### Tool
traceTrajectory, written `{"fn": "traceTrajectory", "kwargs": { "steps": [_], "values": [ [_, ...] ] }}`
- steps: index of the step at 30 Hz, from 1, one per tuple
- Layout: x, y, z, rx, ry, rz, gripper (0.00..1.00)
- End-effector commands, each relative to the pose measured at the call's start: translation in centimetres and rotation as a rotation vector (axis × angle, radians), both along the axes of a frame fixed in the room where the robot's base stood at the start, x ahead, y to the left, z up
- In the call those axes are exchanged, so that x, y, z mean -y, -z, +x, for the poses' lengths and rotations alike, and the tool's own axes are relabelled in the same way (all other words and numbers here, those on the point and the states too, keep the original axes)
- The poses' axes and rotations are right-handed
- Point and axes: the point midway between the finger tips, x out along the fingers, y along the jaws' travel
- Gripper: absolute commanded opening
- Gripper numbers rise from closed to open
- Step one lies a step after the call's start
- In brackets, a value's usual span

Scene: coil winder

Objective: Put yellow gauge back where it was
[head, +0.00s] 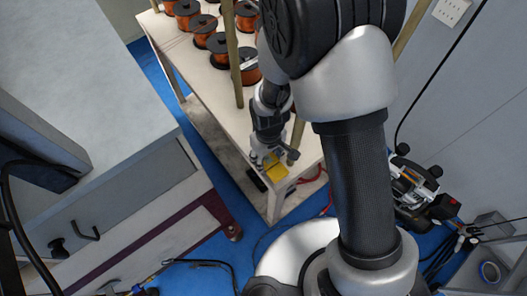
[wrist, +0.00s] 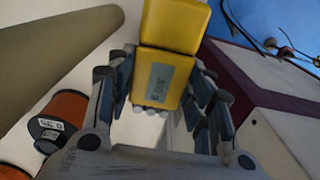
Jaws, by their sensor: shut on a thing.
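The yellow gauge (wrist: 165,75) is a boxy yellow thing with a small grey label, held between the fingers of my gripper (wrist: 160,110) in the wrist view. In the head view the gauge (head: 276,173) shows at the near end of the white shelf table (head: 228,118), with my gripper (head: 264,160) over it. My gripper is shut on the gauge. I cannot tell whether the gauge touches the table top.
Several copper wire spools (head: 217,44) stand farther back on the table. Wooden posts (head: 233,60) rise from it close to my arm. A grey cabinet (head: 80,110) stands to the left. Red cables (head: 314,180) hang by the table's right side.

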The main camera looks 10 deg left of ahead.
Motion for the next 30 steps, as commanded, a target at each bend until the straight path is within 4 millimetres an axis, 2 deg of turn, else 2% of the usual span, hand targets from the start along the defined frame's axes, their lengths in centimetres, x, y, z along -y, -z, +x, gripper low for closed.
{"fn": "traceTrajectory", "kwargs": {
  "steps": [1,4,16,17,25,30],
  "values": [
    [0.1,1.3,-0.3,-0.002,-0.002,-0.001,0.11],
    [0.1,2.5,-0.7,-0.001,-0.003,-0.001,0.11],
    [0.1,2.8,-0.8,0.000,-0.003,0.000,0.11],
    [0.1,2.7,-0.8,0.000,-0.003,0.000,0.49],
    [0.1,2.6,-0.8,0.000,-0.003,0.000,0.67],
    [0.1,2.6,-0.8,0.000,-0.004,0.000,0.67]
  ]
}}
